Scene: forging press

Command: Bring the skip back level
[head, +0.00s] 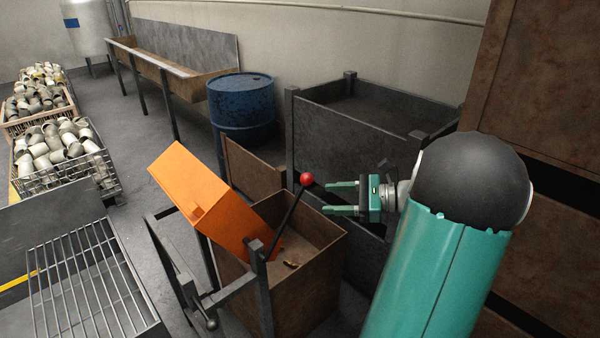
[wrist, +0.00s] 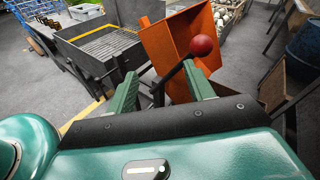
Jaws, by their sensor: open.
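The orange skip (head: 205,195) is tipped steeply on a dark metal frame (head: 262,290), its lower end over a rusty open box (head: 318,285). A dark lever with a red ball knob (head: 307,179) slants up from the frame beside the skip. My gripper (head: 328,198) is open and empty, its green fingers pointing at the lever just right of the knob. In the wrist view the skip (wrist: 168,45) stands tilted beyond the fingers. The knob (wrist: 201,45) shows above the right fingertip, and the lever runs down between the fingers. Contact with the lever cannot be told.
Small brown bits (head: 291,265) lie in the rusty box. A large dark bin (head: 340,130) and a blue drum (head: 241,108) stand behind. Wire crates of pipe elbows (head: 62,155) and a grated table (head: 85,275) are at left. Bare floor (head: 140,150) lies between.

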